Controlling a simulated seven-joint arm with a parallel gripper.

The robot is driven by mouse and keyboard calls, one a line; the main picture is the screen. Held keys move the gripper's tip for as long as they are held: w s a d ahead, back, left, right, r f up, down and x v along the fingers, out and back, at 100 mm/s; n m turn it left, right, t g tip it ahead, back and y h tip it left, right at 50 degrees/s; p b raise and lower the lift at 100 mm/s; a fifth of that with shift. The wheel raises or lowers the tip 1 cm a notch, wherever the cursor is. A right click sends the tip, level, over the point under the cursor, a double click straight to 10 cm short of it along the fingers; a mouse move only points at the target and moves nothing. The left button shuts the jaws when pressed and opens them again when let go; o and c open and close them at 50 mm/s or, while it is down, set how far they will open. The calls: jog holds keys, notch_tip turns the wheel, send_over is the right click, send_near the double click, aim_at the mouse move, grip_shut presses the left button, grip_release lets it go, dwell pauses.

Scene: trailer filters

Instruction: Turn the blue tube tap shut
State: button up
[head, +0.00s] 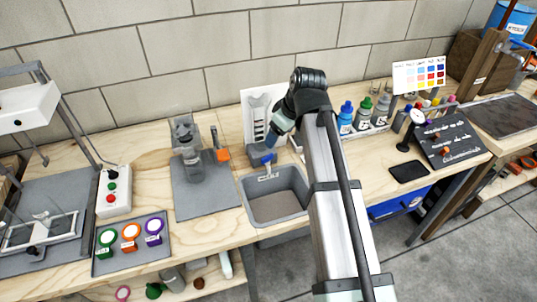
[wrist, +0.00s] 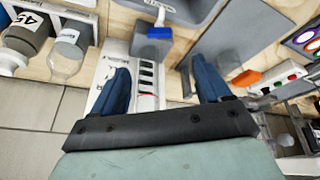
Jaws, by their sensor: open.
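The blue tap handle (wrist: 159,32) sits on a grey block in the wrist view, beyond and between my fingertips and apart from them. In the head view the blue tap (head: 268,159) is at the back edge of a grey basin (head: 246,192), just below my gripper (head: 273,136). My gripper (wrist: 162,64) is open, its two dark blue fingers wide apart with nothing between them. Whether the handle lies along or across its tube is not clear.
A grey canister (head: 190,160) and an orange tap handle (head: 223,155) stand left of the blue tap. A white panel (head: 256,103) stands behind it by the wall. Several bottles (head: 346,118) stand to the right. A control box (head: 113,190) is at the left.

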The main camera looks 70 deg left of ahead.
aim_at(267, 156)
jog(key=shift+m, duration=0.9)
jog(key=x, duration=1.4)
jog(key=shift+w+a+r, duration=0.1)
